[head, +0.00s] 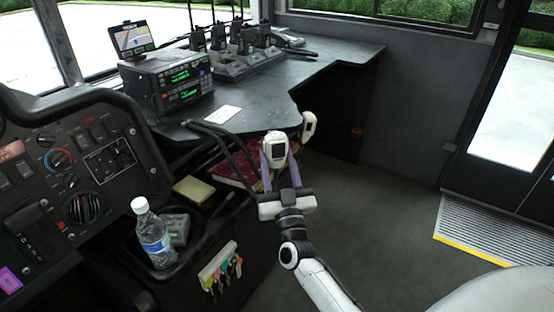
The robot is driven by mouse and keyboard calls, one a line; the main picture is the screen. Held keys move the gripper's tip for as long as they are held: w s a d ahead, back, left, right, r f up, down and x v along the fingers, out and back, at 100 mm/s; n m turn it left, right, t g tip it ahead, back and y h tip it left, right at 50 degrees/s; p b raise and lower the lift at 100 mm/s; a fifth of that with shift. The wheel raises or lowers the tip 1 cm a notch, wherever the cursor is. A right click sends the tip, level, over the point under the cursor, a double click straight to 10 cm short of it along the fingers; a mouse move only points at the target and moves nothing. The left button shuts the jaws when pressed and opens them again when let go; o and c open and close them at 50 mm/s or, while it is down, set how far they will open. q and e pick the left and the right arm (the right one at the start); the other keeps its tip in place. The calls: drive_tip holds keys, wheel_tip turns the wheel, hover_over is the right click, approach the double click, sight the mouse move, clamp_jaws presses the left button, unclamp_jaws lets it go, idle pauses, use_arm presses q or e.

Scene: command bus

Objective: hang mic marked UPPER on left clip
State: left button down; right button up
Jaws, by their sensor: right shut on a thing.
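My right gripper (279,158) reaches up from the bottom with its purple fingers shut on a white mic (276,143). The mic is in front of the desk's near edge, with a small dark patch on its face. A second white mic (308,126) is at the desk edge just to the right, apart from the held one. The marking on either mic is too small to read. No clip can be made out; the mics and gripper may hide them. Black cords (222,137) run from the desk toward the gripper. My left gripper is not in view.
The dark desk (330,60) carries a two-display radio stack (178,84), a screen (132,39), a charger with handheld radios (240,62) and a white card (222,114). A red book (236,168) lies below. A bottle (152,235) and a key rack (219,265) are lower left. Floor at right is clear.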

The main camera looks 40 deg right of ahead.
sight(277, 171)
drive_tip(key=shift+r, duration=0.1)
drive_tip(key=shift+f, duration=0.25)
idle(0.3)
drive_tip(key=shift+f+b, duration=0.3)
drive_tip(key=shift+f, duration=0.05)
drive_tip(key=shift+f, duration=0.15)
drive_tip(key=shift+f+b, duration=0.4)
drive_tip(key=shift+f, duration=0.05)
drive_tip(key=shift+f, duration=0.3)
idle(0.4)
drive_tip(key=shift+f+b, duration=0.25)
drive_tip(key=shift+b, duration=0.05)
drive_tip(key=shift+f, duration=0.3)
idle(0.6)
